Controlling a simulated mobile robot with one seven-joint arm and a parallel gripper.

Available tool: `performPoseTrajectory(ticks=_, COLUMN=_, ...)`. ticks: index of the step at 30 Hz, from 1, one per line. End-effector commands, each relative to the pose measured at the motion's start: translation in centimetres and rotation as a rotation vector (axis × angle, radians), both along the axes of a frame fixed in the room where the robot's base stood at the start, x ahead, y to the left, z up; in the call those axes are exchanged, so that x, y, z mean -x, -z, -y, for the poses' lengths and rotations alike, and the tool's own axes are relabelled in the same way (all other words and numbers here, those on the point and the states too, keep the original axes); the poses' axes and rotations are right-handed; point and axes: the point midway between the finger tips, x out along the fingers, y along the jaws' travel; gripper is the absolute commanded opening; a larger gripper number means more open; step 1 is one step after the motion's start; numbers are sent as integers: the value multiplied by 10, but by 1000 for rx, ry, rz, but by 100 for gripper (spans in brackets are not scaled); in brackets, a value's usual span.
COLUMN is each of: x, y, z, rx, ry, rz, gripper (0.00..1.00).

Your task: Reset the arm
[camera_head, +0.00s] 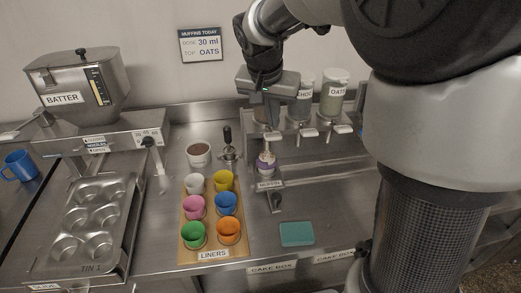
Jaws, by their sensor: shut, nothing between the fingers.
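My arm comes in from the upper right, bends at the top and hangs down in front of the topping dispensers. My gripper (268,124) points down at the left end of the dispenser rack. It looks shut and empty, apart from the counter. It hides most of the leftmost dispenser. A purple-banded piece (266,162) stands below it by the label reading MUFFIN. I cannot tell its exact distance from the fingers.
A board marked LINERS (213,254) holds several coloured cups. A muffin tin (62,267) lies left under the batter hopper (75,84). A brown-filled cup (199,154) stands behind the board. A teal pad (297,233) lies front right. OATS dispenser (334,98) stands right of my gripper.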

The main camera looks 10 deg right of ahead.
Motion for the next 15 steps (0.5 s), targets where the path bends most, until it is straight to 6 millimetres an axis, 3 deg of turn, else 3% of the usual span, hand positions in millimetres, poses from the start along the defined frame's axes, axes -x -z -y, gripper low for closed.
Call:
performPoseTrajectory(ticks=9, x=0, y=-37, z=0, rx=0, ry=0, rz=1, gripper=0)
performPoseTrajectory(ticks=15, x=0, y=-46, z=0, rx=0, ry=0, rz=-1, gripper=0)
